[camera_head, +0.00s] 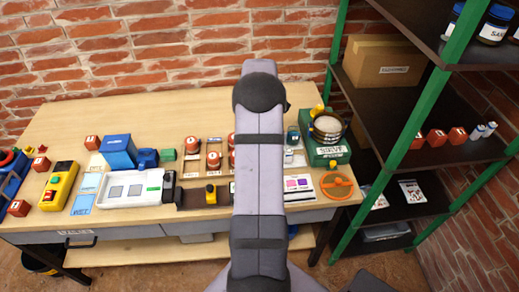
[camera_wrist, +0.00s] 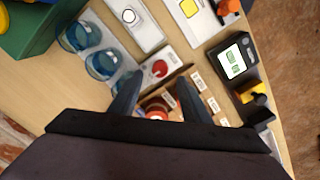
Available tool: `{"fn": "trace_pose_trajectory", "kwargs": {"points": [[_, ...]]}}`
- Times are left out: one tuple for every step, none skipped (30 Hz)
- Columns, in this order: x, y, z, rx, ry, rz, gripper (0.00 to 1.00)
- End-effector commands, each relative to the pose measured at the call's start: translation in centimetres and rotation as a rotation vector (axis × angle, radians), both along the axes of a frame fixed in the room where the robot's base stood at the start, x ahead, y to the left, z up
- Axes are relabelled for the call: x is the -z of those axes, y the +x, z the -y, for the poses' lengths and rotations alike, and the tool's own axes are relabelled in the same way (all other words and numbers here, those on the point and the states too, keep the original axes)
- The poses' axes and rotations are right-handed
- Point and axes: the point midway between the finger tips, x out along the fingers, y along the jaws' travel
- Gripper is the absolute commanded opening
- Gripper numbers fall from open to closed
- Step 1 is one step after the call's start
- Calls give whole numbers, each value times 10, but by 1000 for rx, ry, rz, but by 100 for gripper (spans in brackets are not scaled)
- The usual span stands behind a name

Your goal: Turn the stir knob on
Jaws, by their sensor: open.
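My gripper (camera_wrist: 158,84) is open in the wrist view, pointing down over the bench with its two dark fingers apart. Just beyond the fingertips is a white plate with a round red knob (camera_wrist: 160,68). I cannot read a label on it, so I cannot tell whether it is the stir knob. Between the fingers, lower in the picture, a red piece with a white top (camera_wrist: 155,114) shows in part. No contact is visible. In the head view my arm covers the middle of the bench and hides the gripper.
A black device with a lit screen (camera_wrist: 236,60) and wooden slots with labels (camera_wrist: 200,84) lie to the right. A green machine (camera_head: 328,150) and shelving (camera_head: 440,70) stand at the right. The bench's back strip (camera_head: 150,110) is clear.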

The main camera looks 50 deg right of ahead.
Motion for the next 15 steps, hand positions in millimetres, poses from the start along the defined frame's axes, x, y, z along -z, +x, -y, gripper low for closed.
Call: {"fn": "trace_pose_trajectory", "kwargs": {"points": [[5,-1,-1,0,4,-3,43],[9,-1,-1,0,3,-3,43],[15,-1,-2,0,5,-4,43],[18,-1,-1,0,4,-3,43],[22,-1,-1,0,4,-3,43],[28,-1,-2,0,4,-3,43],[31,-1,-1,0,3,-2,43],[35,-1,-2,0,3,-2,43],[40,-1,-1,0,3,-2,43],[43,0,-1,0,2,-2,43],[46,0,-1,0,2,-1,43],[49,0,-1,0,3,-2,43],[52,0,-1,0,2,-1,43],[53,0,-1,0,1,-1,43],[55,0,-1,0,1,0,43]]}}
